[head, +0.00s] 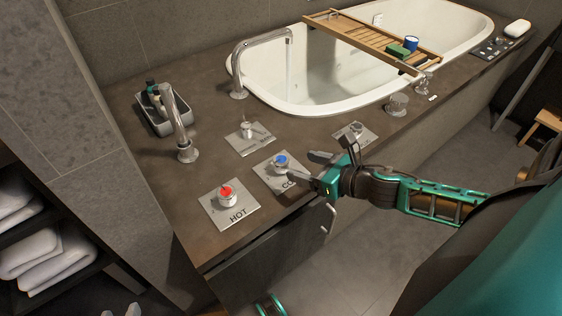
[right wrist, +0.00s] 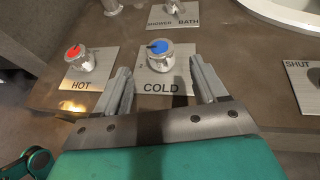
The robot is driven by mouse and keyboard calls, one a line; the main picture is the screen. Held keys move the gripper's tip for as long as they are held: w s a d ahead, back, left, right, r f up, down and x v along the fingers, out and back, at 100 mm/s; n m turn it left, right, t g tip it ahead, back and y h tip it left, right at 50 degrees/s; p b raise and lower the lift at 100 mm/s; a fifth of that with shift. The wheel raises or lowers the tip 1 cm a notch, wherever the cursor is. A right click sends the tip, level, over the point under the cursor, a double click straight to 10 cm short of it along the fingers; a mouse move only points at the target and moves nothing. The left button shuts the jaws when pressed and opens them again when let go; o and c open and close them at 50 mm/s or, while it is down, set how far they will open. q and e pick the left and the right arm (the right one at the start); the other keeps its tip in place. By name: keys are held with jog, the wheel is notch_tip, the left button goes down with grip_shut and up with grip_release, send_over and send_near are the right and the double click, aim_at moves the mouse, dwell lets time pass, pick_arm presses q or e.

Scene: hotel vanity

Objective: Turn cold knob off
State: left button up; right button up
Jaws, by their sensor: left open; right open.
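The cold knob (head: 281,162) is a silver tap knob with a blue top on a square plate (head: 270,178) marked COLD. In the right wrist view the cold knob (right wrist: 160,58) stands between and just beyond the fingertips, with a dark pointer on its top toward the left. My right gripper (head: 300,164) is open and empty, coming from the right, its fingers on either side of the line to the knob. I see no clear contact. My left gripper (head: 122,311) shows only its fingertips at the bottom edge, open and far from the knob.
The red-topped hot knob (head: 226,195) is left of the cold one. A lever plate (head: 249,137) lies behind, a plate marked SHUT (right wrist: 308,80) to the right. A spout (head: 177,125), small tray (head: 160,117) and bathtub (head: 310,75) stand further back. The counter's front edge is close.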

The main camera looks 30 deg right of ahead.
aim_at(283, 161)
jog(key=b+x, duration=0.2)
jog(key=x, duration=0.5)
jog(key=shift+w+f, duration=0.15)
jog(key=shift+w, duration=0.15)
pick_arm(q)
jog(key=shift+w+d+f+h, duration=0.2)
jog(key=shift+d+f+h, duration=0.1)
jog(key=shift+d+f, duration=0.1)
pick_arm(e)
jog(key=shift+w+a+f, duration=0.15)
jog(key=shift+w+a, duration=0.05)
jog(key=shift+w, duration=0.25)
jog(key=c, duration=1)
pick_arm(q)
jog(key=shift+f, duration=0.15)
pick_arm(e)
jog(key=shift+o, duration=0.2)
